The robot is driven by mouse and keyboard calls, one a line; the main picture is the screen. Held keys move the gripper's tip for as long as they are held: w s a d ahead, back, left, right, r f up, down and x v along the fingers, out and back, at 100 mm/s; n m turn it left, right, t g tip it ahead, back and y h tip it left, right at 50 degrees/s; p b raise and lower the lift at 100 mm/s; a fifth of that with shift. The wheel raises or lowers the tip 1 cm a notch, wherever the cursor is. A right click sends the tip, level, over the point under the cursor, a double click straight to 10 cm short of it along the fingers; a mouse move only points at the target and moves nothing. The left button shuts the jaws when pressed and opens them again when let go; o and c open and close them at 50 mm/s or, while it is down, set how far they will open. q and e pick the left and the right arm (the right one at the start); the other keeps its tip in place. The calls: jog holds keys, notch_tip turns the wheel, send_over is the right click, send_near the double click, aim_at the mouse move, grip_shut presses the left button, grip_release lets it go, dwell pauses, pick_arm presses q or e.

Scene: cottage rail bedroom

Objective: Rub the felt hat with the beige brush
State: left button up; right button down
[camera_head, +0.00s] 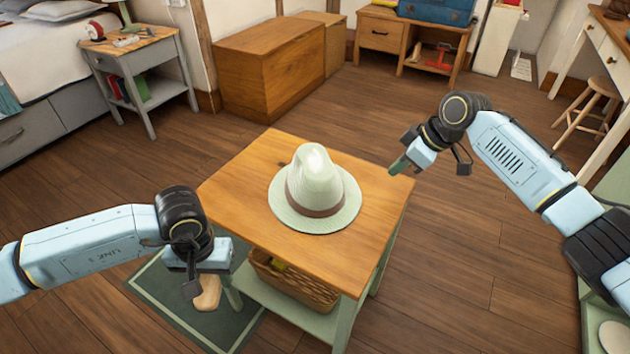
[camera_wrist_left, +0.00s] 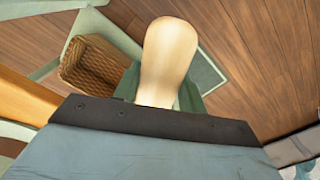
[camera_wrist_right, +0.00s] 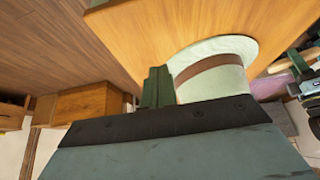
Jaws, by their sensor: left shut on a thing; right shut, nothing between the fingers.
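The pale green felt hat (camera_head: 316,187) with a brown band stands upright on the wooden table (camera_head: 250,170). It also shows in the right wrist view (camera_wrist_right: 216,62). My left gripper (camera_head: 222,288) is shut on the beige brush (camera_head: 208,293), beside the table's front left edge and apart from the hat. The rounded beige end of the brush shows in the left wrist view (camera_wrist_left: 168,55); its bristles are not visible. My right gripper (camera_head: 398,167) is shut and empty, just past the table's right edge, to the right of the hat and not touching it.
A wicker basket (camera_head: 292,283) sits on the shelf under the table. A green rug (camera_head: 180,305) lies on the floor at the lower left. A wooden chest (camera_head: 270,75) stands behind the table. The tabletop around the hat is clear.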

jog(key=shift+f, duration=0.3)
pick_arm(q)
jog(key=shift+r, duration=0.1)
